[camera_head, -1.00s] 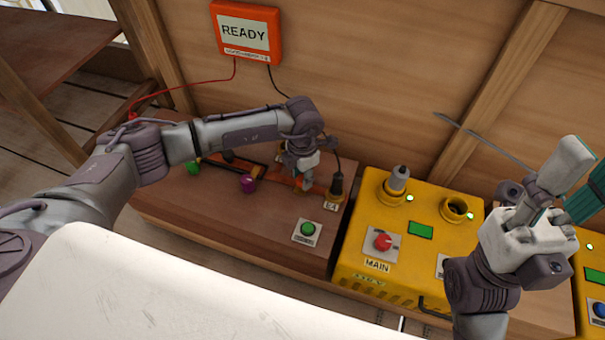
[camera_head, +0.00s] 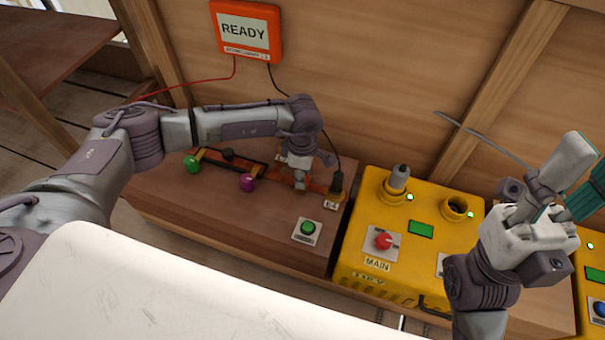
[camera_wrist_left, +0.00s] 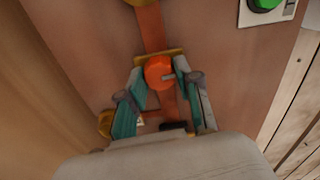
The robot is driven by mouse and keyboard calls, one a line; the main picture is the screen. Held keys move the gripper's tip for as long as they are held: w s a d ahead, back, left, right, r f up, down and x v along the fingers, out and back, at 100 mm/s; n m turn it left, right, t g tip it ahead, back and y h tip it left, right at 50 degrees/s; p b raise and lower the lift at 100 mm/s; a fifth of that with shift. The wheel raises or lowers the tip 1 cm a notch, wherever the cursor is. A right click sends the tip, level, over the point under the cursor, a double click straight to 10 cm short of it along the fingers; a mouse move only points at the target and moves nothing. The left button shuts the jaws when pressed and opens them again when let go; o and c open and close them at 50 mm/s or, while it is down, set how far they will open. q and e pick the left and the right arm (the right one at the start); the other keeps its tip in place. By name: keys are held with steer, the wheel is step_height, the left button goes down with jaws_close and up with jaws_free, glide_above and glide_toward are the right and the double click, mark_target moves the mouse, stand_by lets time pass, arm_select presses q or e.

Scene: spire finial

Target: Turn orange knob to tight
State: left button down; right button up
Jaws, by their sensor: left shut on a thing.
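The orange knob (camera_wrist_left: 160,72) is round, with a grey mark on its face pointing to the right in the left wrist view. It sits at a brass-coloured plate on an orange-brown strip. My left gripper (camera_wrist_left: 163,80) has its teal-padded fingers on both sides of the knob and is shut on it. In the head view my left gripper (camera_head: 300,182) reaches down to the brown bench; the knob is hard to make out there. My right gripper (camera_head: 560,195) is raised at the right, away from the knob, and its finger opening is unclear.
An orange READY display (camera_head: 245,32) hangs on the wooden wall. On the bench (camera_head: 230,220) are a green ball (camera_head: 192,163), a purple knob (camera_head: 247,182) and a green button (camera_head: 308,228). A yellow MAIN box (camera_head: 350,280) stands to the right.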

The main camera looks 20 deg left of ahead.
arm_select(q)
steer(key=shift+m, duration=0.6)
steer(key=c, duration=0.8)
jaws_free()
steer(key=shift+r, duration=0.1)
step_height(320, 180, up, 12)
steer(key=shift+f, duration=0.1)
steer(key=shift+d, duration=0.1)
